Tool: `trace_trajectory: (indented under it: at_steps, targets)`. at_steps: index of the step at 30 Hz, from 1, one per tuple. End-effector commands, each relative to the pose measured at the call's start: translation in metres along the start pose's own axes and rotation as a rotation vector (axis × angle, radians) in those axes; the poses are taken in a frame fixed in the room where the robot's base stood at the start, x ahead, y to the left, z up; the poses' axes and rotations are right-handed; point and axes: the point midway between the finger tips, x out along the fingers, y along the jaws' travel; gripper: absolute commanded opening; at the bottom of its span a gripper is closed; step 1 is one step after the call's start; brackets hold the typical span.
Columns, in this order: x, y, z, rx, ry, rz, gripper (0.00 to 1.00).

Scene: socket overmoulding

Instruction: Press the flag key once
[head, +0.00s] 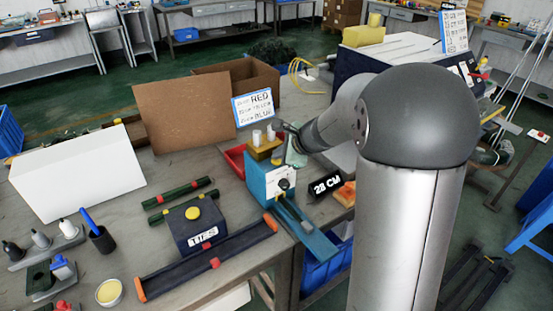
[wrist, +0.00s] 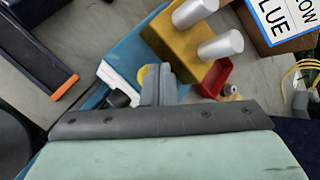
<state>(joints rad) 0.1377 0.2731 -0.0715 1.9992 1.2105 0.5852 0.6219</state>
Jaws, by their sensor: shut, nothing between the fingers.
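A blue fixture (head: 262,178) stands at the table's right front, with a white face carrying a black round knob (head: 284,184). My gripper (wrist: 160,88) is shut and empty, and it hangs over this fixture. In the wrist view its fingertips cover part of a yellow round piece (wrist: 148,74). The black knob (wrist: 118,98) and the white face (wrist: 122,78) show just left of the fingers. I cannot tell whether the fingers touch the yellow piece. No part is clearly marked as the flag key, so I cannot tell which it is.
A yellow block (wrist: 190,42) with two silver cylinders (wrist: 220,46) stands close beside the fingers, with a red tray (wrist: 214,78) behind. A dark box marked TIES (head: 200,225) with a yellow button, a dark rail (head: 205,262) and a "28 CM" block (head: 326,184) lie nearby.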

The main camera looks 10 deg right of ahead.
Motion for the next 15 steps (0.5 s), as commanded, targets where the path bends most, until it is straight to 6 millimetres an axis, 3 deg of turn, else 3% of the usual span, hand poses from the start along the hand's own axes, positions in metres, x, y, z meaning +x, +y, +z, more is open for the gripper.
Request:
trace_trajectory:
  at_steps: [15]
  targets:
    - [-0.012,-0.008,0.008,0.000,0.001,0.001,0.00]
